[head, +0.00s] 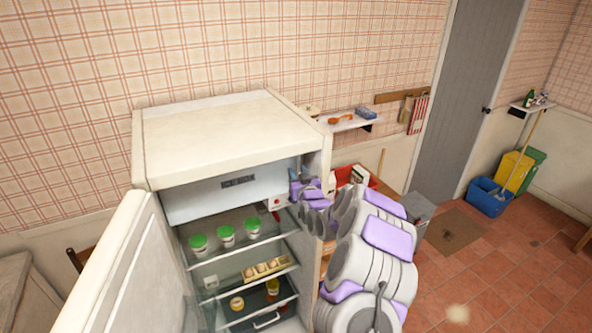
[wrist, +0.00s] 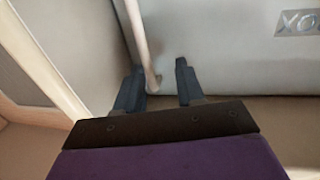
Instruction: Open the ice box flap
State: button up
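The ice box flap (head: 225,194) is a pale grey panel with a dark label at the top of the open fridge (head: 212,130). It stands upright and looks closed. In the wrist view its grey face (wrist: 225,45) fills the upper right, with part of the label upside down at the edge. My gripper (wrist: 160,80) is open, its two dark fingers apart. A thin pale strip beside the flap's face ends between the fingertips; I cannot tell whether a finger touches it. In the head view my gripper is at the flap's right end, its fingertips hard to make out.
The fridge door (head: 135,270) is swung open at the left. Below the flap, glass shelves hold green-lidded tubs (head: 226,235), an egg tray (head: 266,269) and jars (head: 237,303). A small control box (head: 274,203) is on the inner right wall. A wall shelf (head: 345,123) is behind my arm.

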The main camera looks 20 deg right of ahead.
jog(key=shift+w+d+f, duration=0.1)
jog(key=shift+w+d, duration=0.45)
jog(key=shift+d, duration=0.3)
jog(key=shift+w+d+f, duration=0.1)
jog(key=shift+w+d, duration=0.4)
jog(key=shift+d, duration=0.3)
jog(key=shift+a+r, duration=0.15)
jog(key=shift+a, duration=0.8)
jog(key=shift+c, duration=0.3)
jog(key=shift+a, duration=0.15)
jog(key=c, duration=0.3)
jog(key=shift+d, duration=0.65)
grip_shut()
jog(key=shift+a, duration=0.3)
